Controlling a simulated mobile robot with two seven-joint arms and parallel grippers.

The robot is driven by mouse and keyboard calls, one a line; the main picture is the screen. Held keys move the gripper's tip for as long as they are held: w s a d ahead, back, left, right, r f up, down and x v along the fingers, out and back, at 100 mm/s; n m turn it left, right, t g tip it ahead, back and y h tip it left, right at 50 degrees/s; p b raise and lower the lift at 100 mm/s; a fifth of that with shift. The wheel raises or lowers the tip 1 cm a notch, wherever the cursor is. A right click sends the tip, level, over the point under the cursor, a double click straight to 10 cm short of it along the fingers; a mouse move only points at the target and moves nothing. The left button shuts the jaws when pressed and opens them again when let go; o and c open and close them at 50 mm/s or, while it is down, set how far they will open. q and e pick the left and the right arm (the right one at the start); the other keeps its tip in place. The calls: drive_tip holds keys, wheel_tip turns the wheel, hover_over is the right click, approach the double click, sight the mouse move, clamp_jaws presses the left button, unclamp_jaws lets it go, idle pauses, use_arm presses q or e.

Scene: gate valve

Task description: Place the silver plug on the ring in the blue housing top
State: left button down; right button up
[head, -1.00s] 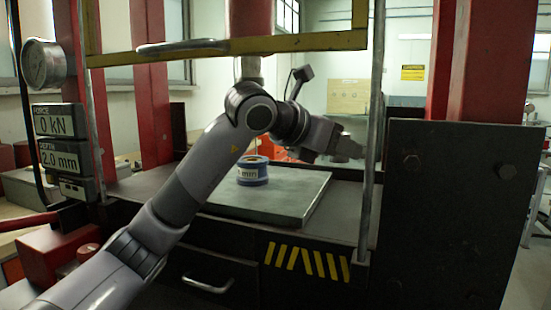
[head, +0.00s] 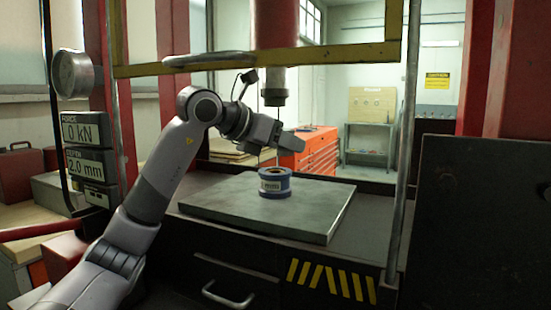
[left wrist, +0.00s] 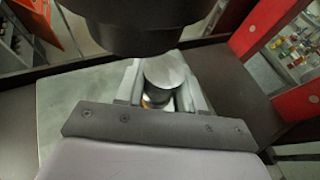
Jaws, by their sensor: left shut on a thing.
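The blue housing (head: 275,187), a short blue and white cylinder with an open top, stands upright on the grey plate in the head view. My left gripper (head: 292,142) is just above it, apart from it. In the left wrist view, my left gripper (left wrist: 163,86) is shut on the silver plug (left wrist: 166,69), whose round flat face shows between the fingers. A brass-coloured edge (left wrist: 154,101) shows below the plug; I cannot tell whether it is the ring. The plug cannot be made out in the head view. My right gripper is not in view.
The grey plate (head: 230,205) lies on the press bed, with bare room around the housing. The press ram (head: 275,85) hangs above my left gripper. A yellow crossbar (head: 340,55) and an upright rod (head: 404,150) stand in front. A red tool cabinet (head: 318,150) is behind.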

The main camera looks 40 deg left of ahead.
sight(276, 171)
use_arm(q)
drive_tip(key=shift+s+a, duration=0.15)
drive_tip(key=shift+a, duration=0.5)
drive_tip(key=shift+s+a+f, duration=0.1)
drive_tip(key=shift+s+a, duration=0.1)
drive_tip(key=shift+a, duration=0.35)
wheel_tip(276, 171, down, 2)
drive_tip(key=shift+d+f+b, duration=0.15)
drive_tip(key=shift+b, duration=0.2)
drive_tip(key=shift+f, duration=0.45)
drive_tip(key=shift+f, duration=0.1)
drive_tip(key=c, duration=1.1)
unclamp_jaws()
drive_tip(key=shift+f, duration=0.15)
drive_tip(key=o, duration=0.4)
